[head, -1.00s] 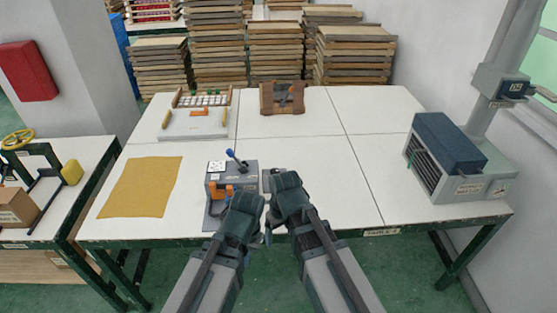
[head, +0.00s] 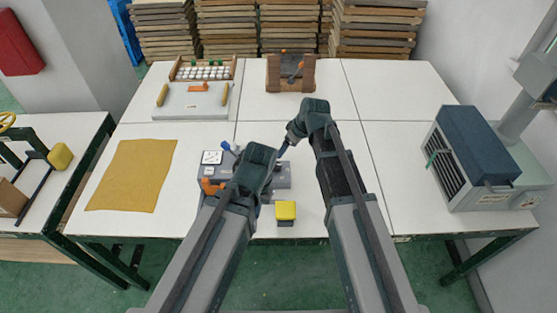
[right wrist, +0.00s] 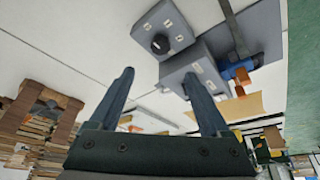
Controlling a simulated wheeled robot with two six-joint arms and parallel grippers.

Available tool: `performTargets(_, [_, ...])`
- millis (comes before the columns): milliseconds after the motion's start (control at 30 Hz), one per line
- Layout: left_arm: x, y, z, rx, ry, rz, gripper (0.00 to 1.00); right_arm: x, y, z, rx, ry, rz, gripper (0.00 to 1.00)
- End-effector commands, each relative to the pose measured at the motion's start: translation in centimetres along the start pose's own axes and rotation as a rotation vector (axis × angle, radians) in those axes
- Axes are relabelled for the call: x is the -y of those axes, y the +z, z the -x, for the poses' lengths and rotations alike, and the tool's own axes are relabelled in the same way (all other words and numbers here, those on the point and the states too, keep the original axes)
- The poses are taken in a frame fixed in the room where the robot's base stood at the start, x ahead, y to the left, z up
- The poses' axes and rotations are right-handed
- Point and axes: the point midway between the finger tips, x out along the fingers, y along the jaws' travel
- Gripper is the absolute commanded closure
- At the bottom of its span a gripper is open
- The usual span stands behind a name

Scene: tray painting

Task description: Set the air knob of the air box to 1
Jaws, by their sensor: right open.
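The air box, a small grey box with a black round knob (right wrist: 160,44) on its face, shows in the right wrist view (right wrist: 176,25). White labels surround the knob, but its setting is too small to read. In the head view the grey box (head: 282,181) is partly hidden behind my left gripper.
A larger grey box beside it has a blue lever (head: 228,147) and an orange handle (head: 210,187). A yellow block (head: 286,210) is at the table's front edge. A yellow cloth (head: 133,177) lies left; a heater-like unit (head: 466,150) stands right.

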Motion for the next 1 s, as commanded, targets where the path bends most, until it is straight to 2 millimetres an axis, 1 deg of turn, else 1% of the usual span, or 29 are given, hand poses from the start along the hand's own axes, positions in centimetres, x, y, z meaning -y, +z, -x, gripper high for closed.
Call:
performTargets(167, [-0.1,-0.1,-0.8,0.000,0.000,0.000,1.00,0.0,0.1,-0.8,0.001,0.000,0.000,0.19])
performTargets(367, [-0.3,-0.2,-2.7,0.000,0.000,0.000,1.00,0.0,0.1,-2.9,0.001,0.000,-0.001,0.19])
performTargets(1000, [-1.1,-0.7,-11.5,0.000,0.000,0.000,1.00,0.0,0.2,-12.5,0.001,0.000,-0.001,0.19])
